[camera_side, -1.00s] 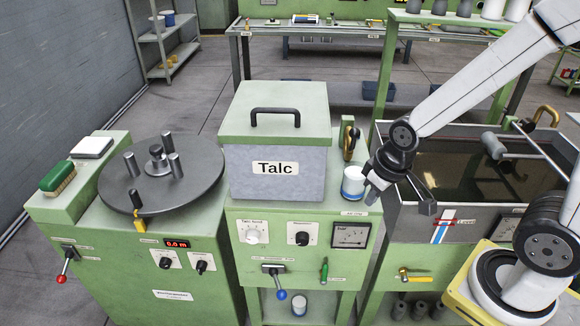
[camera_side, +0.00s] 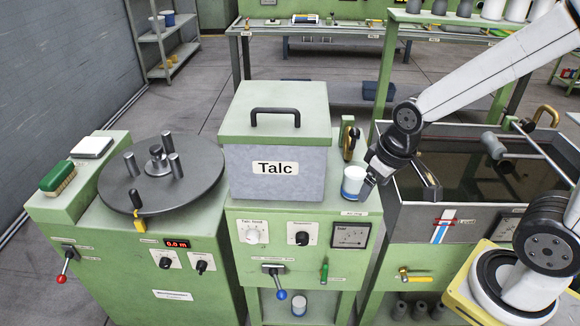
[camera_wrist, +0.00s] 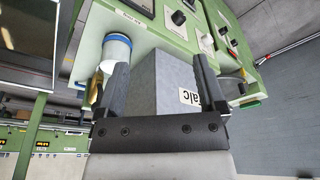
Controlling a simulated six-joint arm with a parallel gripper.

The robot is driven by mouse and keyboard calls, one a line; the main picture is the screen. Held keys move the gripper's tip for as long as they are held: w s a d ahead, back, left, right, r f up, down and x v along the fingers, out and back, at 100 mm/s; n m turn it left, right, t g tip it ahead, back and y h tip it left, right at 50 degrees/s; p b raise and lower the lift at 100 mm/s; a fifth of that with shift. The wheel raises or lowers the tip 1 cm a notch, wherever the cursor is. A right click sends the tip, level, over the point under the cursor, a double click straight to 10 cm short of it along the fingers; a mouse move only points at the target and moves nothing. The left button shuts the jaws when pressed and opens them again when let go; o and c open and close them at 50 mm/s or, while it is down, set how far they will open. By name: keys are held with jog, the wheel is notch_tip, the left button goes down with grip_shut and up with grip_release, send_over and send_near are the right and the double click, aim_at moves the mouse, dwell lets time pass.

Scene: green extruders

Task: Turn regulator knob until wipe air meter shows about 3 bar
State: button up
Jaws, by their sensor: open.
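The black regulator knob (camera_side: 301,238) is on the front panel of the green talc station, left of a square meter (camera_side: 350,235). The meter's needle and reading are too small to read. My gripper (camera_side: 400,188) is open and empty above and to the right of the meter, beside a white cup with a blue band (camera_side: 353,182). I cannot tell whether a finger touches the cup. The wrist view shows both fingers of my gripper (camera_wrist: 160,70) apart, with the grey talc box beyond. There, the knob (camera_wrist: 178,17) and part of the meter (camera_wrist: 140,6) lie near the top edge.
The talc box (camera_side: 275,165) stands behind the panel. A white dial (camera_side: 253,231) is left of the knob. A blue-tipped lever (camera_side: 281,293) and green handle (camera_side: 324,270) are below. An open liquid tank (camera_side: 480,175) is at right. Space before the panel is free.

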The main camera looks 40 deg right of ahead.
jog(key=v, duration=0.2)
jog(key=m+t, duration=0.3)
jog(key=t, duration=0.5)
send_over(302, 243)
jog(key=s+a, duration=0.1)
jog(key=a, duration=0.5)
jog(key=w+m+t+h, duration=0.2)
jog(key=h, duration=0.1)
jog(key=s+m+h, duration=0.4)
jog(key=s+h, duration=0.3)
jog(key=h, duration=0.3)
notch_tip(302, 243, down, 30)
jog(key=shift+r, duration=0.2)
jog(key=shift+x, duration=3.8)
